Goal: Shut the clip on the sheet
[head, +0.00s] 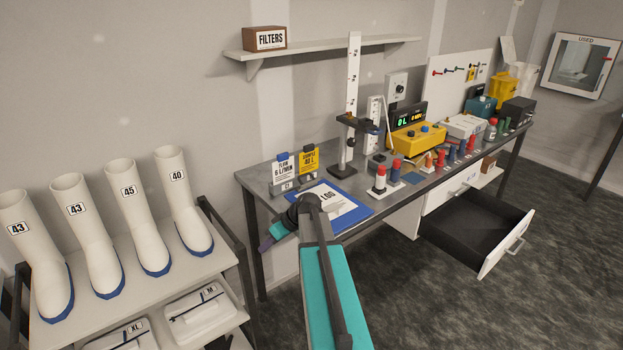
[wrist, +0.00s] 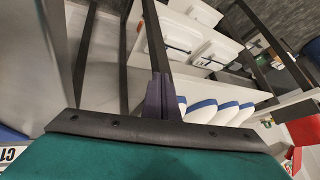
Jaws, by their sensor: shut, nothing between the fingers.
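A white sheet marked LOG (head: 338,203) lies on a blue clipboard (head: 356,214) at the near left end of the bench in the head view. My arm crosses in front of its left part, and I cannot make out the clip or whether it is open. My gripper (head: 265,245) is beyond the bench's front left edge, left of the clipboard and apart from it. In the wrist view my gripper (wrist: 157,85) shows as dark purple fingers, shut and empty, with the boot rack behind them.
Two cards, white (head: 283,171) and yellow (head: 308,160), stand behind the clipboard. A stand with a tall white scale (head: 352,100) rises beside them. White boots (head: 128,215) stand on a rack at left. An open drawer (head: 475,228) juts out at right.

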